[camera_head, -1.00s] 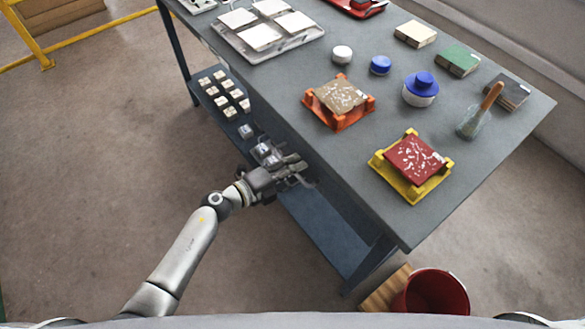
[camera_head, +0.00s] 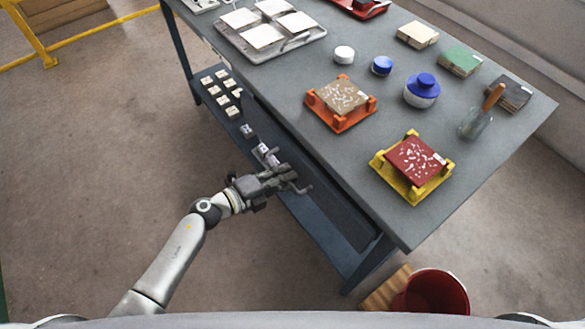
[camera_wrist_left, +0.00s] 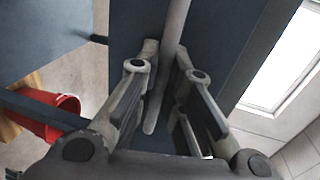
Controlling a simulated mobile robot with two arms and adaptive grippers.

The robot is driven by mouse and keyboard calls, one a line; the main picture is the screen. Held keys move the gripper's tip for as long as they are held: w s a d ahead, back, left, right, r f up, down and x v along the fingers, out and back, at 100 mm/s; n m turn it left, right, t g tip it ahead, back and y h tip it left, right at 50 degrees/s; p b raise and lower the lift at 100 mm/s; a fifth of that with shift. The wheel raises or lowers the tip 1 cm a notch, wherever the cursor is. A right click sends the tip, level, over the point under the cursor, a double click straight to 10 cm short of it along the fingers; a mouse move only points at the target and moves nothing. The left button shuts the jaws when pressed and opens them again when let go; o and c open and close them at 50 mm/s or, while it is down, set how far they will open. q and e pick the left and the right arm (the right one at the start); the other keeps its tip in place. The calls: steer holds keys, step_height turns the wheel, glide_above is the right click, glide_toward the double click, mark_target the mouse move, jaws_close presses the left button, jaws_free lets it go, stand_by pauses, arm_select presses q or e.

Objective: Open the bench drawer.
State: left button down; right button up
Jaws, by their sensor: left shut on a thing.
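The grey-blue workbench (camera_head: 290,100) has a drawer under its top on the side facing me. The drawer (camera_head: 335,200) shows as a dark strip standing out a little from below the bench edge; its inside is too dark to make out. My left gripper (camera_head: 298,184) is at the drawer's front, shut on the drawer handle. In the left wrist view, the handle (camera_wrist_left: 172,45) is a grey bar running between the two fingers of my left gripper (camera_wrist_left: 168,75). My right gripper is not in view.
The lower shelf (camera_head: 315,222) carries several small pale tiles (camera_head: 222,90). Tile stands, jars and trays sit on the bench top. A red bucket (camera_head: 435,292) stands on the floor by the bench's near end. The floor left of my arm is clear.

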arm_select(q)
steer(key=f+v, duration=0.2)
steer(key=v, duration=0.8)
steer(key=f+v, duration=0.2)
steer(key=v, duration=0.9)
steer(key=shift+s+a+f, duration=0.2)
steer(key=shift+s+a, duration=0.2)
steer(key=shift+a, duration=0.2)
steer(key=c, duration=1.5)
jaws_free()
steer(key=v, duration=1.2)
